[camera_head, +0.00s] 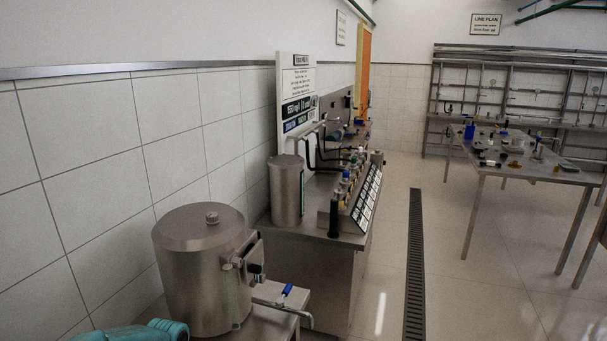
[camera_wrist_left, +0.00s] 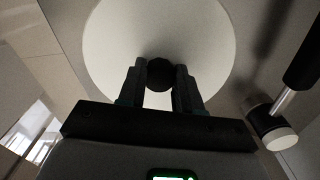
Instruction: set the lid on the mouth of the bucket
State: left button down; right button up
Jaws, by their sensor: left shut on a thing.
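In the left wrist view, the two dark fingers of my left gripper (camera_wrist_left: 160,90) are shut on a small round black knob (camera_wrist_left: 160,72). A pale round disc (camera_wrist_left: 160,28), which looks like the lid, lies directly beyond the knob. My left gripper and this disc do not show in the head view. There, a large steel vessel (camera_head: 205,275) stands upright at the front left, with a flat top and a small knob (camera_head: 212,217) on it. I cannot tell whether this vessel is the bucket. No open bucket mouth is visible. My right gripper is not in view.
A smaller steel cylinder (camera_head: 287,190) stands on the bench beyond the vessel, beside a sloped control panel (camera_head: 355,205). A tap with a blue handle (camera_head: 285,293) sticks out at the vessel's right. Tiled wall is on the left. The floor around the drain (camera_head: 414,255) is clear.

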pick_arm(q)
jog(key=shift+r, duration=0.1)
dwell(0.3)
jog(key=shift+r+p, duration=1.2)
jog(key=shift+r, duration=1.8)
